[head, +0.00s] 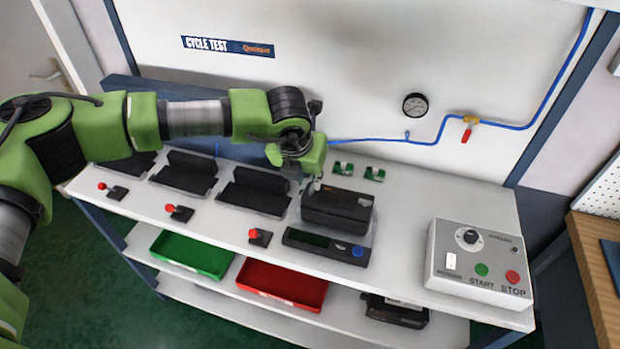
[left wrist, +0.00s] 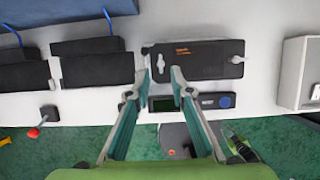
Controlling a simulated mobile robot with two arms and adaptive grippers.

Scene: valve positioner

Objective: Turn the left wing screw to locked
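The valve positioner, a black box (head: 345,212), sits on the bench; it also shows in the left wrist view (left wrist: 205,62). The left wing screw (left wrist: 161,65) is light grey on the box's left end, its wing pointing roughly up and down in the left wrist view. The right wing screw (left wrist: 237,60) lies crosswise at the right end. My left gripper (left wrist: 162,73) is open, its fingertips on either side of the left wing screw with visible gaps. In the head view my left gripper (head: 311,183) hides that screw.
A display unit with a blue button (head: 327,246) lies in front of the box. Empty black cradles (head: 255,191) with red-knobbed levers stand left. Small green parts (head: 343,169) lie behind. A START/STOP control box (head: 478,262) stands right. Green and red trays are below.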

